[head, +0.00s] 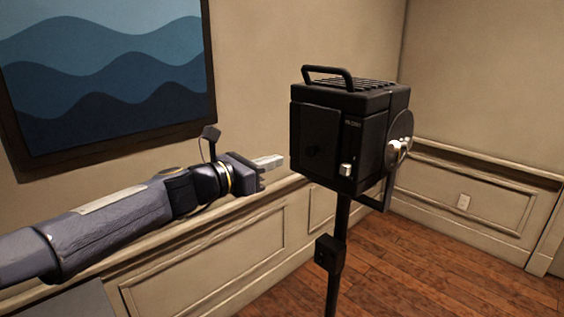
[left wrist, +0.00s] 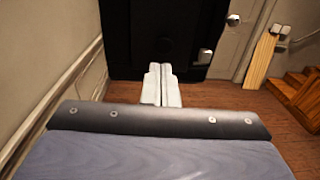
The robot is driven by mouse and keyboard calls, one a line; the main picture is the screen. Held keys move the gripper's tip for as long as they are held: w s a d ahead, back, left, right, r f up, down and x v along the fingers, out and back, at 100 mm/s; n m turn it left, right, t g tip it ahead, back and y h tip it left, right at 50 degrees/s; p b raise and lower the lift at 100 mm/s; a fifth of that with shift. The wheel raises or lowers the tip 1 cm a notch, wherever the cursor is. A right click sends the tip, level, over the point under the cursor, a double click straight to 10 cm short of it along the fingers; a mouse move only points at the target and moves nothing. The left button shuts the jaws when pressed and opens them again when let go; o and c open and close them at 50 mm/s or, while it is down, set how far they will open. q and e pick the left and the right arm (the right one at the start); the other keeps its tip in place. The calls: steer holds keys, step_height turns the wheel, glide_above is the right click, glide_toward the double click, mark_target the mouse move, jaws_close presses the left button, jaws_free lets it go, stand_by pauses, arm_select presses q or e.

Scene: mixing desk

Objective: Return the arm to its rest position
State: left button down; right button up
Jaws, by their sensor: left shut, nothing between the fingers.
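My left gripper (head: 268,162) reaches in from the left in the head view, held level in the air. Its pale fingers are together with nothing between them, as the left wrist view also shows (left wrist: 160,84). Just to the right of the fingertips stands a black box-shaped device (head: 330,135) with a top handle and silver knobs, on a black pole. In the head view a small gap shows between the fingertips and the device. In the left wrist view the dark body (left wrist: 150,35) fills the top middle, just beyond the fingertips. My right gripper is not in view.
A wall with panelling (head: 210,260) runs behind my left arm, with a blue wave picture (head: 105,70) on it. The wooden floor (head: 400,275) at the right is clear. The left wrist view shows a door (left wrist: 236,45) and wooden steps (left wrist: 300,95) at the right.

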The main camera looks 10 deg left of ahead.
arm_select(q)
steer(key=v, duration=0.6)
steer(key=s+a+f+m+g+y, duration=0.2)
steer(key=s+f+m+g+y, duration=0.2)
steer(key=s+f+m, duration=0.9)
steer(key=s+a+f+m+g+y, duration=0.3)
steer(key=s+f+m, duration=1)
steer(key=s, duration=0.4)
steer(key=shift+s+a+g+y+b, duration=0.25)
steer(key=shift+s+g+y+b, duration=0.15)
